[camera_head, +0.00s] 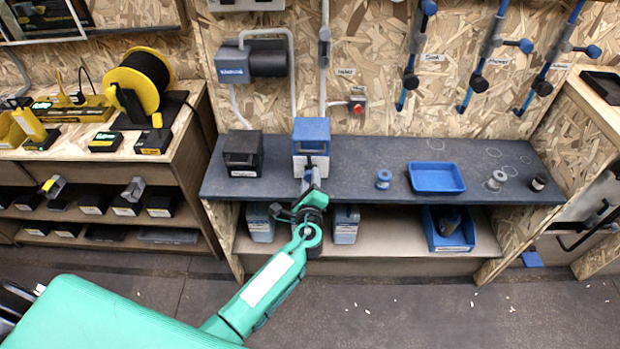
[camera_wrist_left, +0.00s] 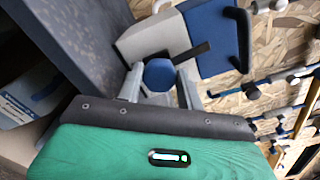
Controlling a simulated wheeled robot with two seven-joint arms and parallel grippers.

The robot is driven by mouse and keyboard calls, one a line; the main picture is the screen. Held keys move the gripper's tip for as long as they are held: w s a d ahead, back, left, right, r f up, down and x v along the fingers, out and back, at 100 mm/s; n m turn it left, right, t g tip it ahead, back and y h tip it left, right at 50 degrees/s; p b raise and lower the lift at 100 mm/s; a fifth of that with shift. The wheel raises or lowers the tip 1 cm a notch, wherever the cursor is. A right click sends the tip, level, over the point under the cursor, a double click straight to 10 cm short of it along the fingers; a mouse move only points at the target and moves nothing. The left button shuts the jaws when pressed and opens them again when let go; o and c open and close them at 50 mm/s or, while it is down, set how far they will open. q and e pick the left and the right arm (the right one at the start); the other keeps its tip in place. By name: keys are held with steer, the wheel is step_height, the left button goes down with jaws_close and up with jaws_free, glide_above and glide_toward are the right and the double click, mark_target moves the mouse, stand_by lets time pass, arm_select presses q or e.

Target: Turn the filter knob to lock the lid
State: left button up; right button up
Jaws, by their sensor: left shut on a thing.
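The filter unit (camera_head: 311,146) is a box with a blue lid (camera_head: 311,127) and a pale grey lower part, standing on the dark bench top. In the left wrist view its blue lid (camera_wrist_left: 213,30) appears beside the pale grey body (camera_wrist_left: 150,38), with a black bar handle next to it. The round blue knob (camera_wrist_left: 159,73) sits on the unit's front. My left gripper (camera_head: 311,174) is in front of the unit, its fingers shut on either side of the knob. In the head view the gripper hides the knob. My right gripper is not in view.
A black box (camera_head: 243,152) stands just left of the unit. A blue spool (camera_head: 384,179), a blue tray (camera_head: 436,177) and small parts are to the right. Pipes (camera_head: 324,60) run down the chipboard wall behind. Grey containers (camera_head: 346,224) stand on the shelf below.

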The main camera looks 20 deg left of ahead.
arm_select(q)
steer(key=shift+d+m, duration=0.1)
steer(key=shift+m, duration=0.6)
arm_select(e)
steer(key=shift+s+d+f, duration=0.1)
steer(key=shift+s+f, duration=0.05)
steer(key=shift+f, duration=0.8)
arm_select(q)
steer(key=shift+f, duration=0.1)
steer(key=o, duration=1)
